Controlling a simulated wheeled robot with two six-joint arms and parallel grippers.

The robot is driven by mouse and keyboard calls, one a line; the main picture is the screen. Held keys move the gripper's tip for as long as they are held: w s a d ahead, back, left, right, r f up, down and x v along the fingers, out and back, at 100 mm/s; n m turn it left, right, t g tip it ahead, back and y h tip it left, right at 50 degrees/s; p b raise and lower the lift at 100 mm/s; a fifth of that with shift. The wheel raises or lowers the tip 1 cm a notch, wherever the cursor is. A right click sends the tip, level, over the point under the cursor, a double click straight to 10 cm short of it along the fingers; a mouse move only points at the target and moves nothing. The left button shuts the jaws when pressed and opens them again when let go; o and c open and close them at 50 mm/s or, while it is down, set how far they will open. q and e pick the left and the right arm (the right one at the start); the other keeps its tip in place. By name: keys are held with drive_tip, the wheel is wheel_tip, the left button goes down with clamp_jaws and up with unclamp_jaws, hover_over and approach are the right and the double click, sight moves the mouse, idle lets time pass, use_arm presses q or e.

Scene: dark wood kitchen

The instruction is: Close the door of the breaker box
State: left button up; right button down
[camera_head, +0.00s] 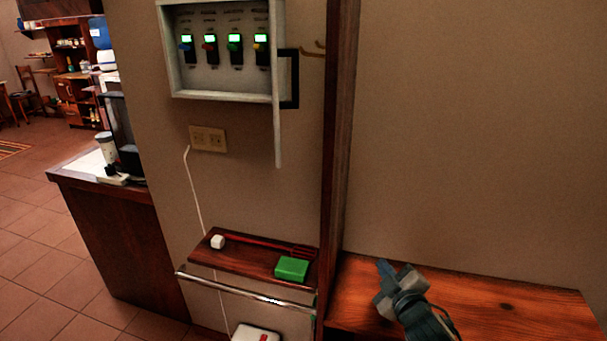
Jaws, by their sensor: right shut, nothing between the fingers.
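The breaker box (226,91) is mounted on the wall at the top, with its open front facing me. Several switches with lit green tops show inside it. Its door (278,130) stands open at the right side and is seen nearly edge-on. A dark handle (291,78) sticks out from the door to the right. My right gripper (383,278) is over the wooden surface at the lower right, shut and empty, well below and to the right of the door. My left gripper is not in view.
A wooden post (336,150) stands right of the box. Below are an outlet (208,139) and a small shelf (245,258) with a green block (291,269) and a white cube (218,241). A metal rail (240,291) runs along the shelf front. A wooden surface (500,305) lies lower right.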

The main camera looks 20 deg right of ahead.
drive_tip(key=w+a+r+n+t+y, duration=0.25)
drive_tip(key=r+n+y, duration=0.55)
drive_tip(key=r, duration=0.5)
drive_tip(key=w+a+r+n+t+y, duration=0.1)
drive_tip(key=r+n+t+y, duration=0.2)
drive_tip(key=r+n+y, duration=0.55)
drive_tip(key=s+a+r+n+g+y, duration=0.2)
drive_tip(key=s+r+n+g, duration=0.45)
drive_tip(key=n, duration=0.65)
drive_tip(key=s+a+r+n+g+y, duration=0.1)
drive_tip(key=s+r+n+g+y, duration=0.15)
drive_tip(key=r+n+g, duration=0.75)
drive_tip(key=w+a+f+n+p, duration=0.1)
drive_tip(key=a+n+p, duration=0.1)
drive_tip(key=a+p, duration=0.2)
drive_tip(key=w+a+f+n+g+h+p, duration=0.1)
drive_tip(key=a+p, duration=0.4)
drive_tip(key=a, duration=0.5)
drive_tip(key=shift+w+f+n, duration=0.15)
drive_tip(key=shift+f+n, duration=0.2)
drive_tip(key=shift+f, duration=0.05)
